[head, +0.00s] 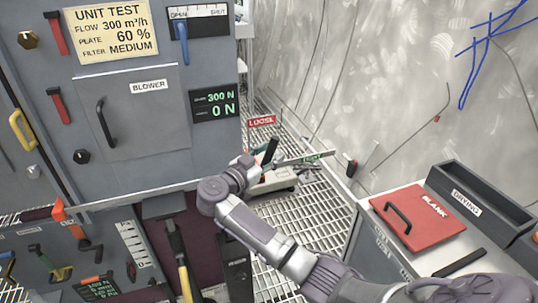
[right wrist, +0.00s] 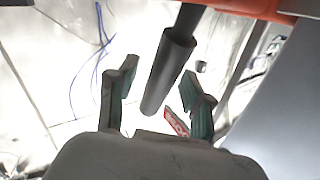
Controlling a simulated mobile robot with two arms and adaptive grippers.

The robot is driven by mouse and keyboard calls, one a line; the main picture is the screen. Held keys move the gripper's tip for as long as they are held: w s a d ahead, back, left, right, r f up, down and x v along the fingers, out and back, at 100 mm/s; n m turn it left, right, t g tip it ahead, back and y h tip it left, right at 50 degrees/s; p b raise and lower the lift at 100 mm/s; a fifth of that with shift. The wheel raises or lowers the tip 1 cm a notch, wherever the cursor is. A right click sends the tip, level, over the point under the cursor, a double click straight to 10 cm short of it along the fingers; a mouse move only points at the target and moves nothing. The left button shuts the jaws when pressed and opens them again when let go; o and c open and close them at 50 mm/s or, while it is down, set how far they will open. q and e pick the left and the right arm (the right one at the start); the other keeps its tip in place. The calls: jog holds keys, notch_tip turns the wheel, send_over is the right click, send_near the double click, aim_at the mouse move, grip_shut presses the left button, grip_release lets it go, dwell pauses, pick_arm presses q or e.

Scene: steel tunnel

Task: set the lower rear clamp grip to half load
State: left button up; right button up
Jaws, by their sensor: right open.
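My right gripper (head: 272,166) is at the rear right corner of the grey test unit, low down, in the head view. It partly hides the clamp there. In the right wrist view its two green-padded fingers (right wrist: 158,88) are apart. A black cylindrical grip (right wrist: 168,72) hangs down from above, in line with the gap between them; I cannot tell whether either finger touches it. A red LOOSE plate (head: 261,121) and a green plate (head: 313,157) stand by the clamp. The unit's display (head: 214,103) reads 300 N above 0 N. My left gripper is not in view.
A grey bench on the right holds a red BLANK plate (head: 418,216) with a black handle and a dark DRYING tray (head: 482,196). A yellow-handled tool (head: 183,268) stands at the bottom. Grating floor (head: 328,212) lies between the unit and the bench. A scuffed wall (head: 340,70) rises behind.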

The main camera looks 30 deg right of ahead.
grip_shut()
dwell(0.3)
jog(key=shift+r, duration=0.1)
